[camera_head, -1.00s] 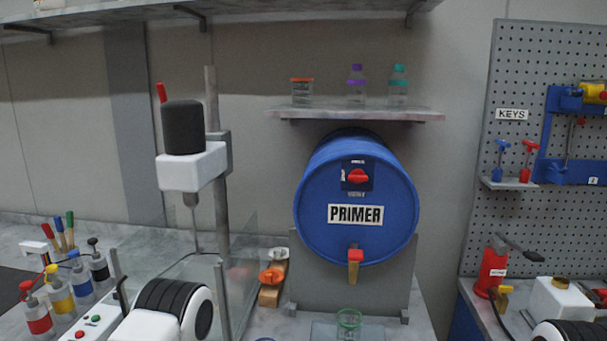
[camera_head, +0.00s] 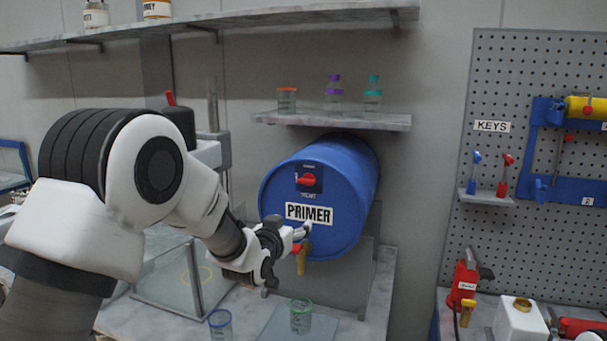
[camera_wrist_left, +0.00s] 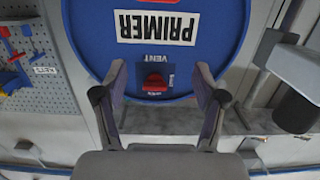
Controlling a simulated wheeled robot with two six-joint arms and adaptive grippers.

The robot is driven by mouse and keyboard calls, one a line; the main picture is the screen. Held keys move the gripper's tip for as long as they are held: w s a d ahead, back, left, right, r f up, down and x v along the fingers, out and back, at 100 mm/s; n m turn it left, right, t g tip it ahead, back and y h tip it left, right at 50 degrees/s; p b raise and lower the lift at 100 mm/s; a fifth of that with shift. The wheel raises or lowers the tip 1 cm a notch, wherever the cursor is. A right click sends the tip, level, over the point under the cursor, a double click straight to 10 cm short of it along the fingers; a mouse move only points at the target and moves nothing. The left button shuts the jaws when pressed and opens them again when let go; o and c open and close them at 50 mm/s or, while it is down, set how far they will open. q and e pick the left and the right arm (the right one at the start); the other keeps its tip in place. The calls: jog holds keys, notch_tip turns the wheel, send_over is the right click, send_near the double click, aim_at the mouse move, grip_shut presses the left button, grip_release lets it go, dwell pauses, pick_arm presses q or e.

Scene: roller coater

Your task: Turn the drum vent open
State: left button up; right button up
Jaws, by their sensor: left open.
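The blue drum (camera_head: 335,235) lies on its side on a stand, with a white PRIMER label (camera_head: 309,213) on its face. Its vent, a red knob (camera_head: 306,179) on a dark blue plate, is near the top of the face. My left gripper (camera_head: 299,238) is open in front of the lower face, near the brass tap (camera_head: 302,262), and partly covers it. In the left wrist view the drum is upside down. There the red vent knob (camera_wrist_left: 155,82) shows between the spread fingers of my left gripper (camera_wrist_left: 161,72), apart from both. My right gripper is out of view.
A shelf (camera_head: 330,120) with several small containers hangs just above the drum. A green-rimmed cup (camera_head: 301,316) and a blue-rimmed cup (camera_head: 221,324) stand below. A pegboard (camera_head: 540,110) with keys is at the right.

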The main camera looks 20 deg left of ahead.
pick_arm(q)
jog(key=t, duration=0.1)
send_near(305, 181)
jog(key=w, duration=0.2)
jog(key=w+p, duration=0.4)
jog(key=w, duration=0.3)
jog(key=shift+d+f, duration=0.1)
jog(key=shift+w+f, duration=0.1)
jog(key=shift+w, duration=0.25)
jog(key=shift+d, duration=0.15)
jog(key=shift+c, duration=0.4)
jog(key=c, duration=1.1)
